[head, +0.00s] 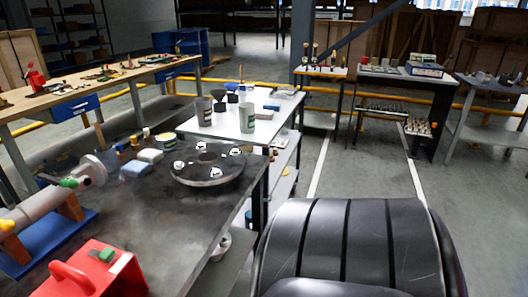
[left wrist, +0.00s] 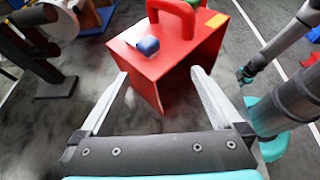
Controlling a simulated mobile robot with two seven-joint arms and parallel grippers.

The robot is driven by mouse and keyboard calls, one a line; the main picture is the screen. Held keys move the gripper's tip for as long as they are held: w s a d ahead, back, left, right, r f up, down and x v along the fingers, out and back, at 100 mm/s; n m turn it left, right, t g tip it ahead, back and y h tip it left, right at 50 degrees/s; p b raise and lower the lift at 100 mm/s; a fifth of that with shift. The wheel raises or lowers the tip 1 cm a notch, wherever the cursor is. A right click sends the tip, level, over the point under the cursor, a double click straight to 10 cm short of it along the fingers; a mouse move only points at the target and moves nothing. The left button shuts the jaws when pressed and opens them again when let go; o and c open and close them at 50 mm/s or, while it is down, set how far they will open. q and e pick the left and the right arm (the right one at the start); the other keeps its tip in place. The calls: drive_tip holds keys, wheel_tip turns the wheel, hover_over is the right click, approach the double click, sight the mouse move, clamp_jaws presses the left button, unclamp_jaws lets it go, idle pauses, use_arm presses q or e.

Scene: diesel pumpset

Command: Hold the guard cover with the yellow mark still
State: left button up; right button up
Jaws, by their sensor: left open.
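In the left wrist view a red guard cover (left wrist: 178,62) with a red arched handle stands in front of my left gripper (left wrist: 160,74). A yellow mark (left wrist: 216,20) shows on its upper right part, and a small blue block (left wrist: 148,45) is on its face. My left gripper is open, one finger to each side of the cover's near part; whether they touch it I cannot tell. In the head view a red cover (head: 98,283) with a handle and a green block (head: 106,254) is cut by the bottom edge; no yellow mark shows on it. My right gripper is not seen.
In the head view a dark table (head: 135,215) holds a round flange (head: 207,165) with metal nuts and a grey cylinder on a blue base (head: 40,245). A white table (head: 225,132) with cups stands behind.

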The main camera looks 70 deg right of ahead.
use_arm(q)
drive_tip(key=shift+s+d+f+g+y, duration=0.15)
drive_tip(key=shift+s+f+g+y, duration=0.15)
drive_tip(key=shift+s+f+g, duration=0.4)
drive_tip(key=shift+d+f, duration=0.15)
drive_tip(key=shift+f, duration=0.15)
drive_tip(key=x, duration=0.5)
drive_tip(key=shift+d+f, duration=0.1)
drive_tip(key=shift+d, duration=0.05)
drive_tip(key=shift+b+x, duration=0.45)
drive_tip(key=shift+x, duration=0.75)
drive_tip(key=shift+d+f, duration=0.2)
drive_tip(key=shift+f, duration=0.1)
drive_tip(key=shift+d+f+b, duration=0.15)
drive_tip(key=shift+d+b, duration=0.2)
drive_tip(key=shift+d, duration=0.05)
drive_tip(key=shift+d+f, duration=0.1)
drive_tip(key=shift+d, duration=0.15)
drive_tip(key=shift+w, duration=0.1)
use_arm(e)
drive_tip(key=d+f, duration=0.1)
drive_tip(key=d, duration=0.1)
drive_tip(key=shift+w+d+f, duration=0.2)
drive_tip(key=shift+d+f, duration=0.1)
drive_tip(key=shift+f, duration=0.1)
